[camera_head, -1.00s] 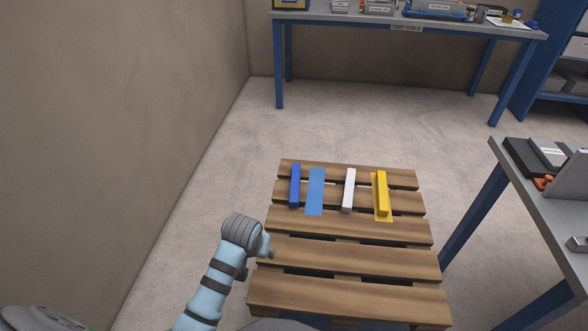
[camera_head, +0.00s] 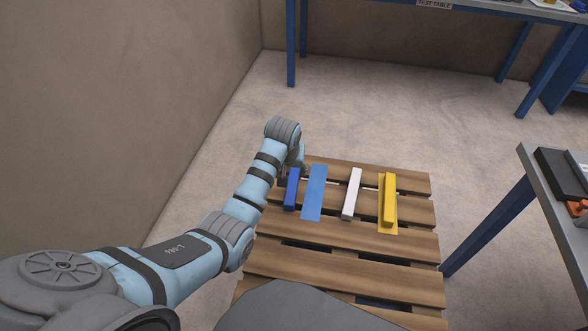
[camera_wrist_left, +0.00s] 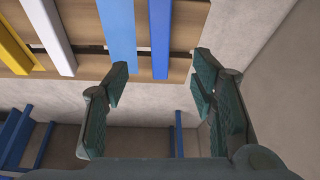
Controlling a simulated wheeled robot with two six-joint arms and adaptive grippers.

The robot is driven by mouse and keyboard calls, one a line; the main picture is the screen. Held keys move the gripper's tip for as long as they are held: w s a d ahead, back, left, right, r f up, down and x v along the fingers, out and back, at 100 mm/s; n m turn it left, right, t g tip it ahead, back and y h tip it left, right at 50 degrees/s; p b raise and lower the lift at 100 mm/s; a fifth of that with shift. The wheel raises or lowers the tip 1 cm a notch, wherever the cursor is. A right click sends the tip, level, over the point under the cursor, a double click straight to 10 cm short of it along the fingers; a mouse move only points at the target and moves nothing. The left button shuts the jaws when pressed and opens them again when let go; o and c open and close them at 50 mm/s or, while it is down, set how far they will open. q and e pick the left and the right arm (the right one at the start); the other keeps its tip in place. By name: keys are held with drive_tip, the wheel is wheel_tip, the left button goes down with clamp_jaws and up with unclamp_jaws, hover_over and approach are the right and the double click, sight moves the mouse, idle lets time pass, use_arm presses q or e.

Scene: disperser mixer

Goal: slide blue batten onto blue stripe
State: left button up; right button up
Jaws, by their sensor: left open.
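The blue batten (camera_head: 291,192) lies on the pallet's left part, just left of the light blue stripe (camera_head: 313,195) and roughly parallel to it. A narrow strip of wood shows between them. My left gripper (camera_wrist_left: 160,82) is open and empty. In the left wrist view the end of the blue batten (camera_wrist_left: 160,42) points into the space between its fingers, and the blue stripe (camera_wrist_left: 117,25) lies beside it. In the head view the left gripper (camera_head: 293,172) is at the batten's far end, partly hidden by my wrist. My right gripper is not in view.
A white batten (camera_head: 351,194) and a yellow batten (camera_head: 389,198) on a yellow stripe (camera_head: 387,231) lie farther right on the slatted wooden pallet (camera_head: 330,265). A grey-topped table (camera_head: 550,195) stands at the right. A wall (camera_head: 120,110) rises at the left.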

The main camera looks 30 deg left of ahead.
use_arm(q)
drive_tip(key=b, duration=0.2)
approach(292, 184)
drive_tip(key=b+x, duration=0.6)
drive_tip(key=x, duration=0.3)
drive_tip(key=shift+d, duration=0.1)
drive_tip(key=shift+w+f+b, duration=0.1)
drive_tip(key=shift+f+b, duration=0.15)
drive_tip(key=shift+b, duration=0.2)
drive_tip(key=shift+w, duration=0.1)
drive_tip(key=shift+c, duration=0.4)
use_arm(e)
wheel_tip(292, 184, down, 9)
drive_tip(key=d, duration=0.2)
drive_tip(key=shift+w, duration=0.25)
